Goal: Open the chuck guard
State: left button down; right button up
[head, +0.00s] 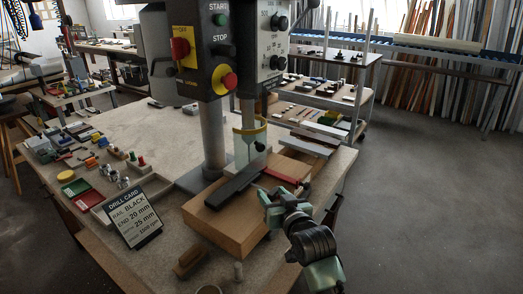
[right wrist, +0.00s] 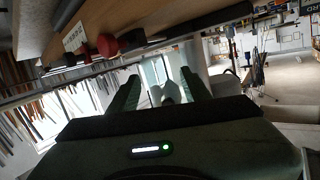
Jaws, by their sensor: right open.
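The chuck guard (head: 249,146) is a clear shield with a yellow upper rim and a small dark knob. It hangs under the drill press head (head: 262,45), in front of the chuck area, and looks lowered. My right gripper (head: 284,190) is below and to the right of the guard, beside the wooden block, apart from the guard. In the right wrist view its two green fingers (right wrist: 157,88) are spread with nothing clearly held between them. I cannot make out the guard in the right wrist view. My left gripper is not in view.
A wooden block (head: 228,222) bears a black rail (head: 235,186) under the drill. A drill card (head: 133,213) stands at the front of the bench (head: 130,145). Small parts and trays lie on the left. A rack (head: 330,92) stands behind. The floor at right is clear.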

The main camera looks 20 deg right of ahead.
aim_at(261, 149)
jog(key=shift+w+d+r+m+t+p, duration=0.15)
jog(key=shift+w+r+t+p, duration=0.2)
jog(key=shift+w+r, duration=1.3)
jog(key=shift+w+r+m+t+p, duration=0.1)
jog(key=shift+w+r+t+p, duration=0.55)
jog(key=shift+w, duration=1.85)
jog(key=shift+w+d+r+m+t+b, duration=0.1)
jog(key=shift+w+r+m+t, duration=0.1)
jog(key=shift+w+r, duration=1.6)
jog(key=shift+w+f, duration=0.25)
jog(key=shift+f, duration=0.05)
grip_shut()
